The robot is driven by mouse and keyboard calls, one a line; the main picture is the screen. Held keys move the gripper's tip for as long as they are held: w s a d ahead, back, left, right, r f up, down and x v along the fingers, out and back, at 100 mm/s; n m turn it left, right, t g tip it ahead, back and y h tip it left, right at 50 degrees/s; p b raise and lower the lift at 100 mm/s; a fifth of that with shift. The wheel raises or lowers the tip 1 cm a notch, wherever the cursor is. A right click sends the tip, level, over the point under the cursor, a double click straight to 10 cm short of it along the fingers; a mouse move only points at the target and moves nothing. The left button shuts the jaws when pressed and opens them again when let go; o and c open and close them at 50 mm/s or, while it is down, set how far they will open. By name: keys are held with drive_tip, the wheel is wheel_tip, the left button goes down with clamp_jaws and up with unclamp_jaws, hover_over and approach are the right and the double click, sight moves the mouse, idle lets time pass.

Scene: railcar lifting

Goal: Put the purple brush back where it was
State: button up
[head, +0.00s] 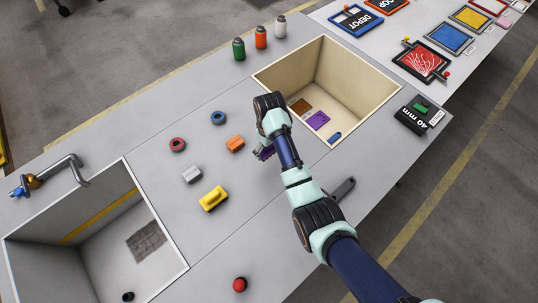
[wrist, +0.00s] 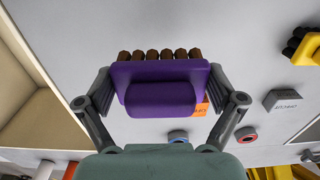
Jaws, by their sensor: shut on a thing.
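My gripper (wrist: 160,98) is shut on the purple brush (wrist: 160,72), with one finger at each end of it. In the wrist view, the brush's purple block and handle face the camera, and a row of brown bristle tufts shows along its far edge. In the head view, the purple brush (head: 263,153) shows partly behind my arm, over the grey table, left of the beige-lined bin (head: 345,62). My gripper in the head view is mostly hidden by my wrist. On the bin's floor lie a brown patch (head: 300,106), a purple patch (head: 318,121) and a small blue item (head: 335,137).
A yellow brush (head: 213,198), grey block (head: 192,174), orange block (head: 235,143), red ring (head: 177,144) and blue ring (head: 218,117) lie left of my arm. A sink (head: 110,225) is at lower left. Bottles (head: 260,37) stand behind. A dark handle (head: 343,188) lies right.

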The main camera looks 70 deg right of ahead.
sight(269, 160)
drive_tip(key=shift+f+b, duration=0.7)
drive_tip(key=shift+f, duration=2.65)
drive_tip(key=shift+f, duration=0.15)
drive_tip(key=o, duration=0.9)
drive_tip(key=shift+c, duration=0.2)
wheel_tip(269, 160, up, 12)
drive_tip(key=p, duration=0.3)
drive_tip(key=shift+r, duration=0.2)
drive_tip(key=shift+w+a, duration=0.1)
